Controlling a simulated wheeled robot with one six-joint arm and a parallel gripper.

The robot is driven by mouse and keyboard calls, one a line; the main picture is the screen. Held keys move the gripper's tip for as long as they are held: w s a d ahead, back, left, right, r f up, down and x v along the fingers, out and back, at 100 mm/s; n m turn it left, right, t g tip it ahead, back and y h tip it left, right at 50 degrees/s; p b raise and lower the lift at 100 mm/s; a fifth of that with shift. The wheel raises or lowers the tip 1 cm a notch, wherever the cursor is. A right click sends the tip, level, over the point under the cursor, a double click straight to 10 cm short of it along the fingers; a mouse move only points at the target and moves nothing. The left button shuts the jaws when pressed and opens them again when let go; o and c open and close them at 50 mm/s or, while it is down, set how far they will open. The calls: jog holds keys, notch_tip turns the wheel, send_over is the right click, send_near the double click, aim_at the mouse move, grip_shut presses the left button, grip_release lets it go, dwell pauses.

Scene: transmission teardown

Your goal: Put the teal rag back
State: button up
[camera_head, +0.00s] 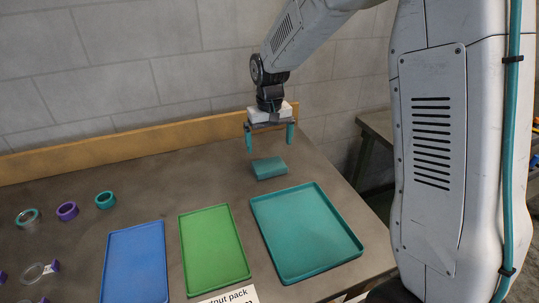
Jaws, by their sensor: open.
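The teal rag (270,168) is a small folded block lying on the table behind the teal tray. My gripper (270,146) points down just above and behind the rag in the picture, its two teal-tipped fingers spread wide. It is open with nothing between the fingers. A gap shows between the fingertips and the rag, though the exact height is hard to tell. The teal tray (307,240) is empty.
A green tray (214,250) and a blue tray (136,265) lie left of the teal tray, both empty. Several rings, including a purple one (67,211) and a teal one (105,200), lie at the left. A wooden ledge (90,151) runs along the back wall.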

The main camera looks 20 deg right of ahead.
jog(key=s+d+r, duration=0.2)
jog(key=s+r, duration=1.2)
jog(key=s, duration=0.4)
jog(key=s+d+f+t, duration=0.1)
jog(key=s, duration=1.5)
